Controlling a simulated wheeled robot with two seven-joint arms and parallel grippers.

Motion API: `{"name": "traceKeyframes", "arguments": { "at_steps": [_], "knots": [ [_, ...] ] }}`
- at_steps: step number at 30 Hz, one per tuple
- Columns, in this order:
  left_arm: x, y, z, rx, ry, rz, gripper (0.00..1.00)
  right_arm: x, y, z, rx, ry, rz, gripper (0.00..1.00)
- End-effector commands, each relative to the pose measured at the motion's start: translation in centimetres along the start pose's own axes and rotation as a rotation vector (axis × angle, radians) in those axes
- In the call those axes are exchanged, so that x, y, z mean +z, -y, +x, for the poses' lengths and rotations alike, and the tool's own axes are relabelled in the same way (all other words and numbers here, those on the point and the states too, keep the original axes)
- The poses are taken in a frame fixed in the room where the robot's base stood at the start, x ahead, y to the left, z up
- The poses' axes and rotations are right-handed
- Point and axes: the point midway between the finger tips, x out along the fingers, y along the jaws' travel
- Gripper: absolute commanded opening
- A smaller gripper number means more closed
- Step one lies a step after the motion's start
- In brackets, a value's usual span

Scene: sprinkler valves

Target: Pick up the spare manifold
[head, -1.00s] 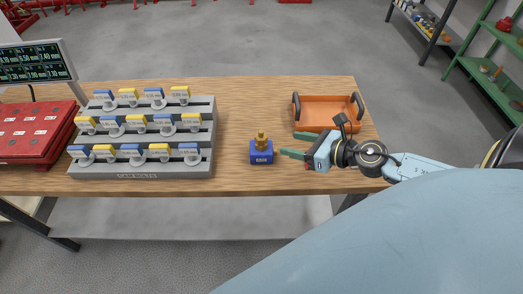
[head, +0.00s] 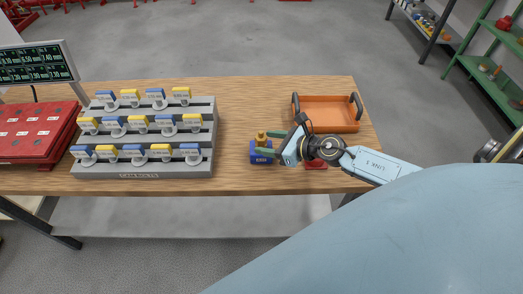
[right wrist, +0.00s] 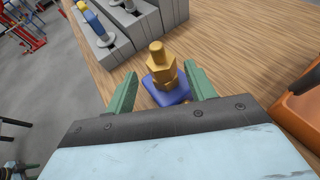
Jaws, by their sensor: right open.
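A brass fitting (head: 261,138) stands upright on a small blue block (head: 260,157) with a label too small to read; this looks like the spare manifold. My right gripper (head: 267,144) is open, with its green fingers reaching in from the right at the brass fitting. In the right wrist view the brass fitting (right wrist: 158,66) rises between the open fingers (right wrist: 160,80), with the blue block (right wrist: 168,93) below it. I cannot tell whether either finger touches it. My left gripper is not in view.
A grey stepped rack (head: 140,172) with several blue and yellow tagged pieces stands left of the block. An orange tray (head: 328,127) with dark handles lies behind my right gripper. A small red item (head: 316,167) shows below my wrist. A red panel (head: 30,135) is far left.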

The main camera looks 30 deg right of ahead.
Motion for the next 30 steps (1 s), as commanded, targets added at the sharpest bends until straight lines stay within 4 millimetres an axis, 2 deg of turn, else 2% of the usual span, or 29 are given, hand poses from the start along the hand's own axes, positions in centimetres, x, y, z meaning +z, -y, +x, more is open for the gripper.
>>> {"name": "traceKeyframes", "arguments": {
  "at_steps": [6, 9, 17, 30],
  "knots": [
    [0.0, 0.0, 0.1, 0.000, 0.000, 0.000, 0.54, 0.3, 0.4, 3.3, -0.001, 0.004, 0.002, 0.55],
    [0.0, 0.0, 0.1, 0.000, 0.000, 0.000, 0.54, 0.3, 0.4, 4.1, 0.001, 0.002, 0.001, 0.55],
    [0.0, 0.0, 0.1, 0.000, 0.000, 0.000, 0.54, 0.2, 0.3, 4.3, 0.001, 0.001, 0.000, 0.55],
    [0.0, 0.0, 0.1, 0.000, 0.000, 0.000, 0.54, 0.2, 0.4, 4.3, 0.000, 0.001, 0.000, 0.00]
  ]
}}
